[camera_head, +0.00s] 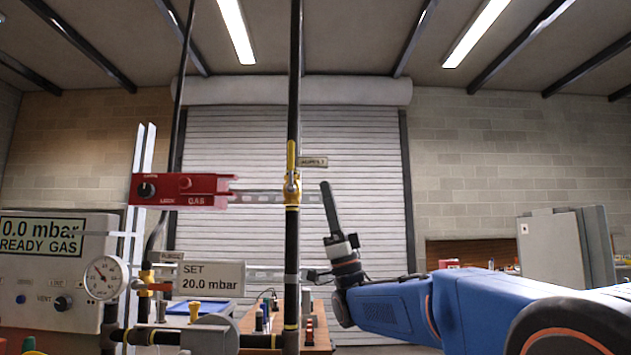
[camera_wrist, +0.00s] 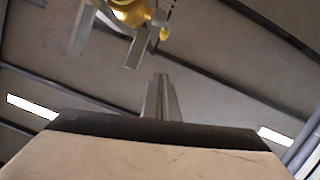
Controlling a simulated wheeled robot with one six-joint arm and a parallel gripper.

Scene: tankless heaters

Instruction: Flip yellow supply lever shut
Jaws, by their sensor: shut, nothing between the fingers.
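The yellow supply lever (camera_head: 291,160) stands upright in the head view, in line with the dark vertical pipe. It sits above its yellow valve body (camera_head: 291,190). My gripper (camera_head: 326,186) is right of the valve in the picture, pointing up, with a visible gap to the lever. In the wrist view my gripper (camera_wrist: 160,78) is shut and empty. Yellow valve parts (camera_wrist: 130,10) show at the top of that view, beyond the fingertips; which of them is the lever I cannot tell.
A tag (camera_head: 313,161) hangs beside the lever. A red lock box (camera_head: 180,189) is left of the pipe (camera_head: 293,260) on a slotted rail. A gauge (camera_head: 105,278), a SET sign (camera_head: 210,279) and a grey panel (camera_head: 45,265) stand lower left. Open space lies right of my gripper.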

